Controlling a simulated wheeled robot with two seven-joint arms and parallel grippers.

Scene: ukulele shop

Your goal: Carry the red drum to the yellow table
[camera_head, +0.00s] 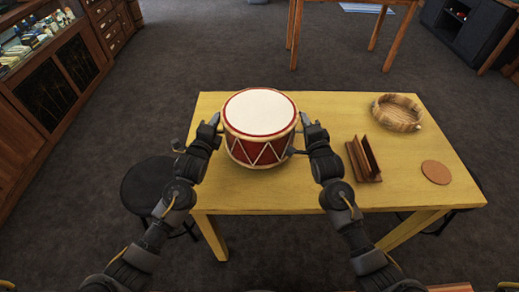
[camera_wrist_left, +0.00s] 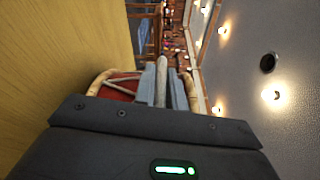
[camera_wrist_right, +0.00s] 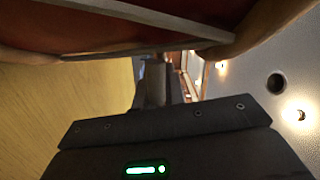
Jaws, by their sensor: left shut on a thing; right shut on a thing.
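The red drum (camera_head: 260,148), with a white top, cream rims and white zigzag lacing, is upright over the left part of the yellow table (camera_head: 265,194). I cannot tell whether its base touches the tabletop. My left gripper (camera_head: 214,124) is shut on the drum's left side. My right gripper (camera_head: 302,128) is shut on its right side. In the left wrist view, part of the drum (camera_wrist_left: 118,88) shows beside the fingers. In the right wrist view, the drum (camera_wrist_right: 60,35) fills the top, close to the camera. The grip contacts are mostly hidden.
On the table's right part are a round wooden basket (camera_head: 397,113), a brown wooden stand (camera_head: 363,159) and a round cork-coloured mat (camera_head: 436,172). A black stool (camera_head: 148,184) stands at the table's left. A wooden cabinet (camera_head: 55,85) lines the left. Another wooden table (camera_head: 293,38) stands behind.

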